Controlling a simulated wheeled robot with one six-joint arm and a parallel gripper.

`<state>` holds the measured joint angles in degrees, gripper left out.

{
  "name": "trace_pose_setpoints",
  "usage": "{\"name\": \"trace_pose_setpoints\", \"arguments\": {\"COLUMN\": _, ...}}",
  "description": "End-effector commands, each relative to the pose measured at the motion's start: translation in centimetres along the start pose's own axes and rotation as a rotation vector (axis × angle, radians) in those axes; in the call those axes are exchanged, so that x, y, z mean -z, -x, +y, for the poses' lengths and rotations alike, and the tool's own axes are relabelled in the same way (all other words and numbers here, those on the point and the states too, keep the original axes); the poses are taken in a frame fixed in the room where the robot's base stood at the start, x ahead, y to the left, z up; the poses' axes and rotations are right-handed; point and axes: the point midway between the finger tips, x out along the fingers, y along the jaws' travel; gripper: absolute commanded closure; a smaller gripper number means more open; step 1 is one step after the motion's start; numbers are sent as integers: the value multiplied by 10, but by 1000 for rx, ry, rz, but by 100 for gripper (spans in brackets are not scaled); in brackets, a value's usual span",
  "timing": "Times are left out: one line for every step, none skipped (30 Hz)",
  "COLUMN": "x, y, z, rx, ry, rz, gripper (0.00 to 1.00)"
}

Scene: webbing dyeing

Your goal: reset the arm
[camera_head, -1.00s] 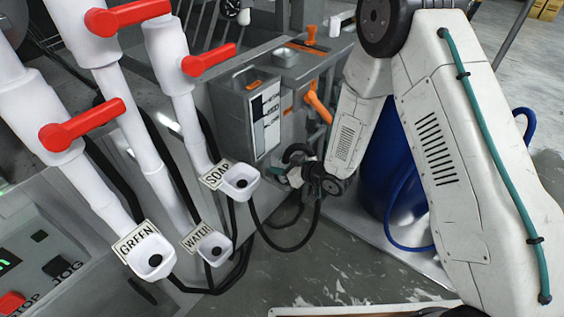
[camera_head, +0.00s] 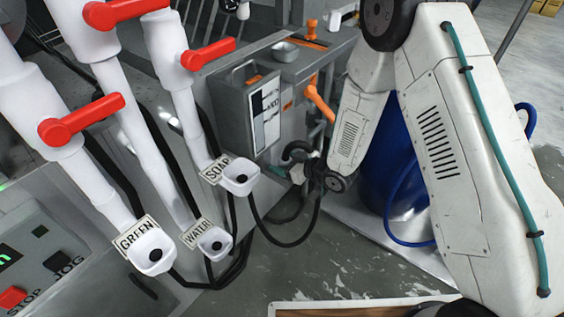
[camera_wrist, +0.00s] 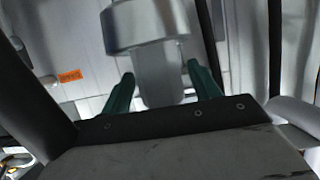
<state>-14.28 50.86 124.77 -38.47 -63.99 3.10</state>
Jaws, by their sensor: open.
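My arm comes down from the right in the head view and folds back toward the machine. My gripper (camera_head: 298,164) is at its far end, in front of the machine beside the grey panel box, small and partly dark against the hoses. In the wrist view my gripper (camera_wrist: 162,88) shows two green fingers spread apart. A silver cylinder with a wide collar (camera_wrist: 148,28) appears between or just beyond them. I cannot tell whether the fingers touch it.
Red-handled white pipes end in cups labelled GREEN (camera_head: 152,250), WATER (camera_head: 213,243) and SOAP (camera_head: 240,178) at left. A grey panel box (camera_head: 238,110) has an orange lever (camera_head: 319,100) beside it. A blue drum (camera_head: 388,165) stands behind my arm.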

Motion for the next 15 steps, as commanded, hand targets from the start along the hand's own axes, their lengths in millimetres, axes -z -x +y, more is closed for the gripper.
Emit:
{"name": "trace_pose_setpoints", "arguments": {"x": 0, "y": 9, "z": 1, "rx": -2, "ry": -2, "rz": -1, "gripper": 39}}
{"name": "trace_pose_setpoints", "arguments": {"x": 0, "y": 14, "z": 1, "rx": -2, "ry": -2, "rz": -1, "gripper": 39}}
{"name": "trace_pose_setpoints", "arguments": {"x": 0, "y": 21, "z": 0, "rx": -2, "ry": -2, "rz": 0, "gripper": 39}}
{"name": "trace_pose_setpoints", "arguments": {"x": 0, "y": 27, "z": 1, "rx": -2, "ry": -2, "rz": 1, "gripper": 39}}
{"name": "trace_pose_setpoints", "arguments": {"x": 0, "y": 32, "z": 1, "rx": -3, "ry": -3, "rz": 1, "gripper": 39}}
{"name": "trace_pose_setpoints", "arguments": {"x": 0, "y": 39, "z": 0, "rx": -2, "ry": -3, "rz": 0, "gripper": 39}}
{"name": "trace_pose_setpoints", "arguments": {"x": 0, "y": 44, "z": 0, "rx": -2, "ry": -2, "rz": 0, "gripper": 39}}
{"name": "trace_pose_setpoints", "arguments": {"x": 0, "y": 48, "z": 0, "rx": -2, "ry": -1, "rz": 0, "gripper": 39}}
{"name": "trace_pose_setpoints", "arguments": {"x": 0, "y": 54, "z": 1, "rx": -2, "ry": -1, "rz": 0, "gripper": 39}}
{"name": "trace_pose_setpoints", "arguments": {"x": 0, "y": 57, "z": 1, "rx": -2, "ry": -1, "rz": 0, "gripper": 39}}
{"name": "trace_pose_setpoints", "arguments": {"x": 0, "y": 60, "z": 0, "rx": -1, "ry": -1, "rz": 1, "gripper": 39}}
{"name": "trace_pose_setpoints", "arguments": {"x": 0, "y": 63, "z": 0, "rx": -1, "ry": -1, "rz": 1, "gripper": 39}}
{"name": "trace_pose_setpoints", "arguments": {"x": 0, "y": 65, "z": 0, "rx": -1, "ry": -1, "rz": 1, "gripper": 39}}
{"name": "trace_pose_setpoints", "arguments": {"x": 0, "y": 67, "z": 0, "rx": 0, "ry": -1, "rz": 1, "gripper": 39}}
{"name": "trace_pose_setpoints", "arguments": {"x": 0, "y": 68, "z": 0, "rx": 0, "ry": 0, "rz": 1, "gripper": 39}}
